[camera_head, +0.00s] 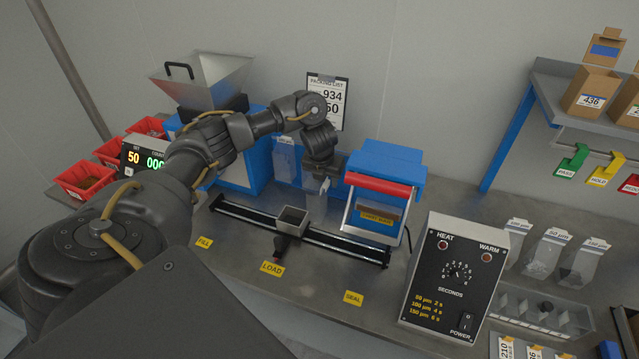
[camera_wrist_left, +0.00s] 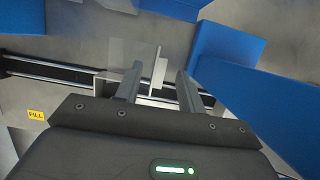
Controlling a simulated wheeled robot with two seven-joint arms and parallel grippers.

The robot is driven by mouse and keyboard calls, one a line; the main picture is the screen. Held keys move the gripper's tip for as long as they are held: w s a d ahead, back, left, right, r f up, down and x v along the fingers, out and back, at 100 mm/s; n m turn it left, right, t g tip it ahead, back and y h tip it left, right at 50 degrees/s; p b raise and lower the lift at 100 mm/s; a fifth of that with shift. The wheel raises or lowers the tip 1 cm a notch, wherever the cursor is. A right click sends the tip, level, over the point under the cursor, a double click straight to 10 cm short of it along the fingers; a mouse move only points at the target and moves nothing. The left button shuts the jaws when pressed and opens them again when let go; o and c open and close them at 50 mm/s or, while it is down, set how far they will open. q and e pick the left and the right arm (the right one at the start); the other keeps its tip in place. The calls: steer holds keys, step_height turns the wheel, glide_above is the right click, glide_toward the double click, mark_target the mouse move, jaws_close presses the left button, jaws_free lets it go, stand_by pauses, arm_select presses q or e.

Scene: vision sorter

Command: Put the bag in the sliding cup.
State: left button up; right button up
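A clear bag (camera_head: 316,188) hangs just under my left gripper (camera_head: 326,172), above and right of the sliding cup (camera_head: 292,217). The cup is a small grey open box on a black rail. In the left wrist view the two fingers of my left gripper (camera_wrist_left: 158,82) stand apart. A thin pale strip and a see-through sheet, apparently the bag (camera_wrist_left: 131,52), show between and beyond them; I see no finger touching the strip. The cup is partly hidden behind the fingers there. My right gripper is not in view.
A blue sealer with a red bar (camera_head: 380,185) stands close right of the gripper. More clear bags (camera_head: 284,156) hang behind. A hopper (camera_head: 203,80) stands at the back left, and a timer box (camera_head: 457,275) at the front right. The bench by the LOAD label (camera_head: 272,268) is clear.

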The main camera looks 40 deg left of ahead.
mark_target(319, 200)
arm_select(q)
steer(key=shift+s+f, duration=0.1)
steer(key=shift+f, duration=0.1)
steer(key=p+x, duration=0.1)
steer(key=x, duration=0.3)
steer(key=shift+f, duration=0.4)
jaws_close()
